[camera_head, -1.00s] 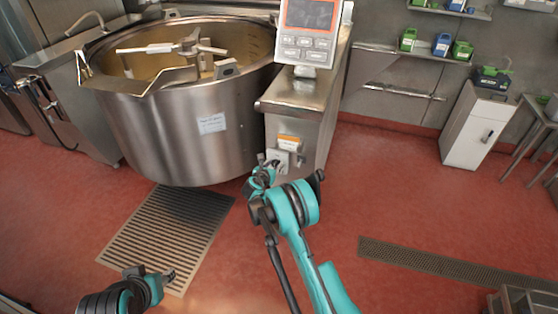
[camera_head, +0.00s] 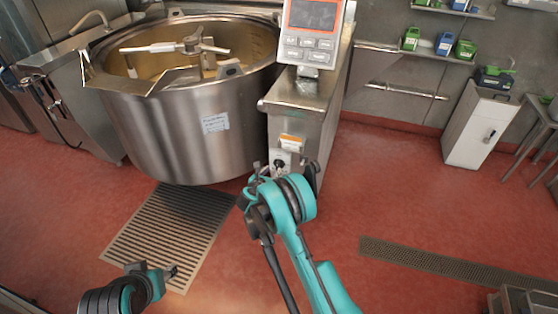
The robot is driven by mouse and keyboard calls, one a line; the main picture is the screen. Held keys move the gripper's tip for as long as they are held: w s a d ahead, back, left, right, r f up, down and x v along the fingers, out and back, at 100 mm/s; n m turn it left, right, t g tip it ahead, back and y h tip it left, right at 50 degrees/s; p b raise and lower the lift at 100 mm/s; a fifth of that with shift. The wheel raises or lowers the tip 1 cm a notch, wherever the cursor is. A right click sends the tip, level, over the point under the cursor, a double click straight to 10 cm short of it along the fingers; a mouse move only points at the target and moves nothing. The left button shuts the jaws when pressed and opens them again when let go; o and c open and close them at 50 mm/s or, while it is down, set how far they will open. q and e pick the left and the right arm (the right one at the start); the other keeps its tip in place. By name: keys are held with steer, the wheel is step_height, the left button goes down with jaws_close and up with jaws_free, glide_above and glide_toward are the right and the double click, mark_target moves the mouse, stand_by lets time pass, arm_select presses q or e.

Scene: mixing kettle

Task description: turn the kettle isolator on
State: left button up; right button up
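The kettle isolator (camera_head: 281,164) is a dark knob on a pale plate, low on the front of the steel control pedestal (camera_head: 300,95), under an orange and white label (camera_head: 291,142). My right gripper (camera_head: 266,168) is just in front of the plate, at its lower left. Its dark fingertips look apart, with nothing seen between them. I cannot tell whether a finger touches the knob, and the gripper partly hides the plate's lower part. My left gripper (camera_head: 155,271) is open and empty, low over the floor at the lower left.
The big steel mixing kettle (camera_head: 185,130) stands left of the pedestal, with a control panel (camera_head: 310,30) on top of the pedestal. A floor grate (camera_head: 165,230) lies in front. A white cabinet (camera_head: 478,130) stands at the right. The red floor between is clear.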

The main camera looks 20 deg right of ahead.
mark_target(277, 165)
steer(key=b+x, duration=0.1)
steer(key=x, duration=0.2)
steer(key=b+x, duration=0.1)
steer(key=x, duration=0.2)
steer(key=shift+w+f, duration=0.15)
steer(key=shift+f, duration=0.3)
steer(key=shift+w+d, duration=0.2)
steer(key=shift+w, duration=0.2)
arm_select(q)
steer(key=shift+w+a+f, duration=0.15)
steer(key=shift+w+f, duration=0.05)
steer(key=shift+f, duration=0.2)
steer(key=shift+w+a+f, duration=0.1)
steer(key=shift+w+f, duration=0.1)
steer(key=shift+f, duration=0.2)
arm_select(e)
jaws_close()
